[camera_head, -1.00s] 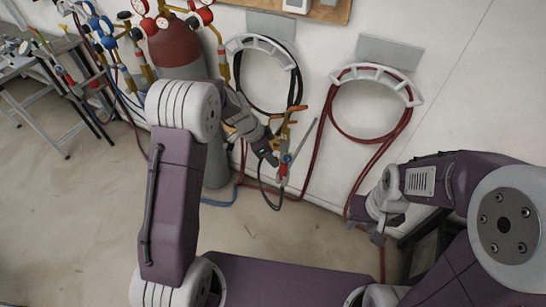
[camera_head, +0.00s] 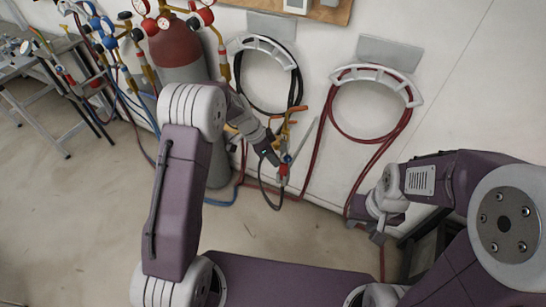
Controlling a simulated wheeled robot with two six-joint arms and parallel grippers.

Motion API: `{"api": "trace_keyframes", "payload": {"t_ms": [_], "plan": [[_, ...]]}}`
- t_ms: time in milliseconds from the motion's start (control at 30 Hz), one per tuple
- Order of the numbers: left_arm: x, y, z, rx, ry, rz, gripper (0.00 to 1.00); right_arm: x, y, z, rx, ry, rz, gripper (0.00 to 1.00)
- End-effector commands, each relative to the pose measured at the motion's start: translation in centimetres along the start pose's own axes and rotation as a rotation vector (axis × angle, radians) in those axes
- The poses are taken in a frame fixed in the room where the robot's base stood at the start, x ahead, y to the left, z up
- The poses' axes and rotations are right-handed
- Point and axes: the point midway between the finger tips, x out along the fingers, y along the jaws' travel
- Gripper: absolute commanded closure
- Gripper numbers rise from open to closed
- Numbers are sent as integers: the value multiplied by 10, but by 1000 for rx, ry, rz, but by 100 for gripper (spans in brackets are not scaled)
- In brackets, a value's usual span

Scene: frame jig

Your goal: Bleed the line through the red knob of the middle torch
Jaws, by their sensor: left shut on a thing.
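The middle torch (camera_head: 285,133) hangs by the wall below the black hose coil, with orange-yellow upper parts. A small blue part and the red knob (camera_head: 283,170) show at its lower end. My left gripper (camera_head: 273,158) reaches in from the left and is shut at the red knob; its fingertips are small and partly hide the contact. My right gripper (camera_head: 377,238) hangs at the right, in front of the wall and well apart from the torch. Its fingers are too small to tell open from shut.
A red-topped gas cylinder (camera_head: 178,50) with gauges stands behind my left arm. A black hose coil (camera_head: 240,75) and a red hose coil (camera_head: 336,110) hang on wall brackets. A workbench with more torches (camera_head: 68,75) is at far left. Hoses run along the wall base; the floor (camera_head: 75,230) at left is clear.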

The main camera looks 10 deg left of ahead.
Motion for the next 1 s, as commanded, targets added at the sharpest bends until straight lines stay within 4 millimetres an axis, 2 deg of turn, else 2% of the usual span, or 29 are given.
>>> {"api": "trace_keyframes", "payload": {"t_ms": [367, 700, 1000], "plan": [[1, -8, 1, -109, 4, 262, 100, -12, 0, -1, 0, 0, 0, 64], [6, -10, 2, -176, 5, 427, 100, 3, 0, 0, 0, 0, 0, 64], [4, -11, 2, -204, 7, 494, 100, 14, 0, 1, 0, 0, 0, 64]]}}
